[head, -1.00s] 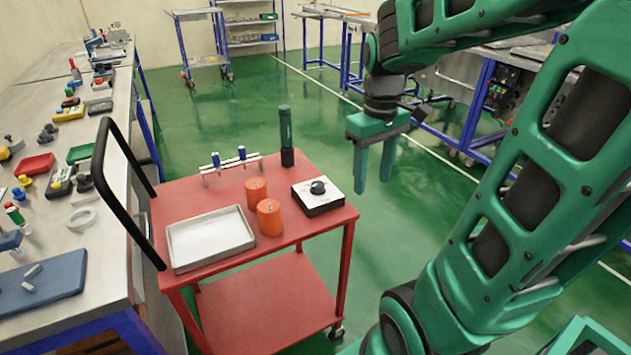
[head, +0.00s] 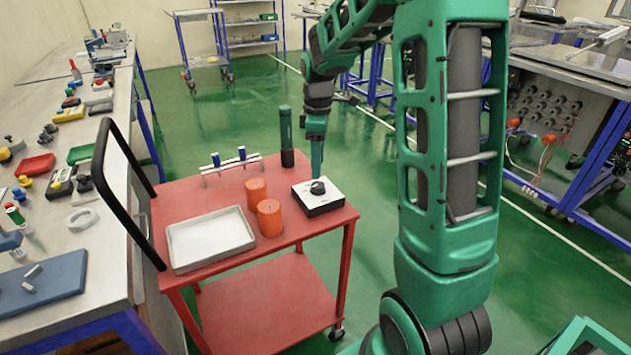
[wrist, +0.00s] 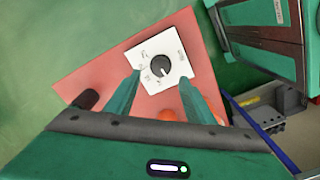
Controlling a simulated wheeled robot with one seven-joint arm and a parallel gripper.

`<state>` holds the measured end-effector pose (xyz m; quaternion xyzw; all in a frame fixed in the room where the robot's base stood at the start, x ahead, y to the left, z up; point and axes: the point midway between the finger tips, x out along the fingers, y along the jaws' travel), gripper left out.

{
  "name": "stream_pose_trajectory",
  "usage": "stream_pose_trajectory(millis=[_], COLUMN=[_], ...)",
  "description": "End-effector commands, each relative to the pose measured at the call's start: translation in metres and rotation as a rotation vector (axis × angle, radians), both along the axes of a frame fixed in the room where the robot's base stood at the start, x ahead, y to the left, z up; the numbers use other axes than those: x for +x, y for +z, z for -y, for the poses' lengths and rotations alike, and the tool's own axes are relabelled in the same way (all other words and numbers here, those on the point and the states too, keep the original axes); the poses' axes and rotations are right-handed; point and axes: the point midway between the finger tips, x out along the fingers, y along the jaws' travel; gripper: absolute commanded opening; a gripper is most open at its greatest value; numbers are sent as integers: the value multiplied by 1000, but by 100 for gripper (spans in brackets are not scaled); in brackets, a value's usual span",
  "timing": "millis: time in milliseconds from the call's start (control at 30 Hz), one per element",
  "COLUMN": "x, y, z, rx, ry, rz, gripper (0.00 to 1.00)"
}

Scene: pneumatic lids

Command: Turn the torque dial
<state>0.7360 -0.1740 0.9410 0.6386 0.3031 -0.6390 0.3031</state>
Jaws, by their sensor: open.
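The torque dial is a black knob (head: 317,187) on a white-topped box (head: 322,200) near the right end of the red cart. In the wrist view the knob (wrist: 161,68) and the white dial face (wrist: 152,58) with dark markings lie beyond my fingertips, roughly midway between them. My gripper (head: 317,165) hangs pointing down above and just behind the box in the head view, seen edge-on. In the wrist view my gripper (wrist: 160,82) has its two green fingers spread apart with nothing between them.
The red cart (head: 230,275) also carries a white tray (head: 208,240), two orange cylinders (head: 269,217), a dark green upright tool (head: 286,140) and a small rack with blue-topped pieces (head: 231,164). A cluttered workbench (head: 110,200) stands at left. Green floor is free behind the cart.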

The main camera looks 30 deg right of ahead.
Motion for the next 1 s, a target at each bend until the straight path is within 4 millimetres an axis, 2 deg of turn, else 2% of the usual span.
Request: stream_pose_trajectory(millis=[100, 333, 500, 800, 967, 1000], x=[-1, -1, -1, -1, -1, -1], y=[-23, -54, -64, -65, -65, -65], z=[0, 1, 0, 0, 0, 0], rx=[1, 0, 0, -1, -1, -1], ry=[-1, -2, -2, -2, -2, -2], rz=[-4, -3, -1, -1, -1, -1], gripper=[49, 49, 49, 49, 11, 8])
